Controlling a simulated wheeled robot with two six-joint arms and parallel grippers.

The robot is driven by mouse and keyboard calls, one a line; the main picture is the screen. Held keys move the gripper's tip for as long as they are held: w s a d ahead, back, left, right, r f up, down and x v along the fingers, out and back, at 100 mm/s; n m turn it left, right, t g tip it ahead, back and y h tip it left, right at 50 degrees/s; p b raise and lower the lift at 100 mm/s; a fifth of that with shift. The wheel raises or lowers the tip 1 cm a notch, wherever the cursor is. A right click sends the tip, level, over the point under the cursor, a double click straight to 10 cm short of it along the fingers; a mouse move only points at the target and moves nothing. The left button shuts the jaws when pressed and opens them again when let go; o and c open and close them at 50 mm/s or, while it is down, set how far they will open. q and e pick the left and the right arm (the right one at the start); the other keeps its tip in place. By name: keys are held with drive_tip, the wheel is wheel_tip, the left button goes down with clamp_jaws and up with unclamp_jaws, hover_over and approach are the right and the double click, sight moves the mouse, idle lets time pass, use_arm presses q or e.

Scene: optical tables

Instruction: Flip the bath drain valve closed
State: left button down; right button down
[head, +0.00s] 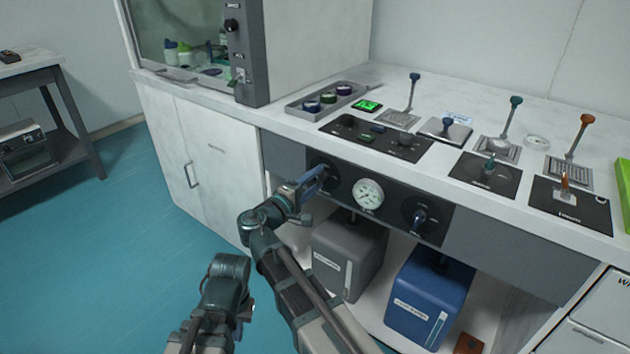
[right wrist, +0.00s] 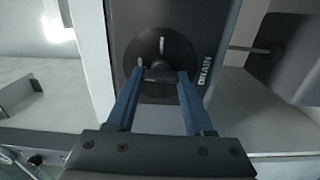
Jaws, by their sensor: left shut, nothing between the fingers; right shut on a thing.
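The drain valve is a round black dial (right wrist: 150,50) with a dark lever handle (right wrist: 158,74), labelled DRAIN, in the right wrist view. White marks show on the dial. My right gripper (right wrist: 161,78) has its blue fingers on either side of the lever, shut on it. In the head view the right gripper (head: 319,176) reaches the left end of the black front panel (head: 345,200), covering most of the valve there. Part of my left arm shows at the lower left, but its gripper fingers cannot be seen.
A pressure gauge (head: 368,194) and a second dial valve (head: 421,214) sit right of my right gripper. A grey container (head: 348,262) and a blue container (head: 428,300) stand below the panel. Levers and switch plates line the worktop (head: 450,95). Floor (head: 110,230) at left is clear.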

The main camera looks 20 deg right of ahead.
idle(0.4)
drive_tip(key=shift+c, duration=1.4)
unclamp_jaws()
